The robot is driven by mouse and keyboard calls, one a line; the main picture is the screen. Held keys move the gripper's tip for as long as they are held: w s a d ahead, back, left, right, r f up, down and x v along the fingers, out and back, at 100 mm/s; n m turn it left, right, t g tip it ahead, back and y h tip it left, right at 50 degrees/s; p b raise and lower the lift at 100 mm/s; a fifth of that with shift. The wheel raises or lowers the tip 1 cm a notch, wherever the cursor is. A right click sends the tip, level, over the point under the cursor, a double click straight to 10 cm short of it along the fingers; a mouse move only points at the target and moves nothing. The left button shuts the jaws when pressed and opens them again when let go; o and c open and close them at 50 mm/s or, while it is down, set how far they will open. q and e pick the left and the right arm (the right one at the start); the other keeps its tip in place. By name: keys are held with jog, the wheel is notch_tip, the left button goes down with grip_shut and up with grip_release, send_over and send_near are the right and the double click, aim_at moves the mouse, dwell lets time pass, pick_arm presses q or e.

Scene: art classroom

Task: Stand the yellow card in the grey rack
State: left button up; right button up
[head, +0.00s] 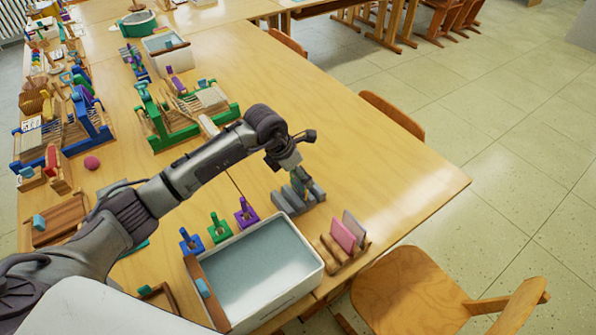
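The grey rack (284,203) is a small slotted block on the table. My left gripper (299,184) points down directly over it, with its fingertips at the slots. A small yellow-green patch shows at the fingers. It may be the edge of the yellow card, but it is too small and too covered to be sure. I cannot tell whether the fingers are shut on it or whether it touches the rack. No other yellow card is clear on the table. My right gripper is out of view.
A wooden rack (332,258) with a pink card (342,235) and a grey-mauve card (354,226) stands near the right edge. A white tub (312,268) and small purple, green and blue stands are in front. Looms crowd the left. The table right of the grey rack is clear.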

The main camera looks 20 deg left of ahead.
aim_at(297, 179)
pick_arm(q)
jog(key=shift+f, duration=0.15)
jog(key=shift+f, duration=0.15)
jog(key=shift+f+b, duration=0.6)
jog(key=shift+b, duration=0.2)
jog(key=shift+f+b, duration=0.7)
jog(key=shift+b, duration=0.05)
dwell(1.0)
dwell(0.4)
jog(key=o, duration=0.7)
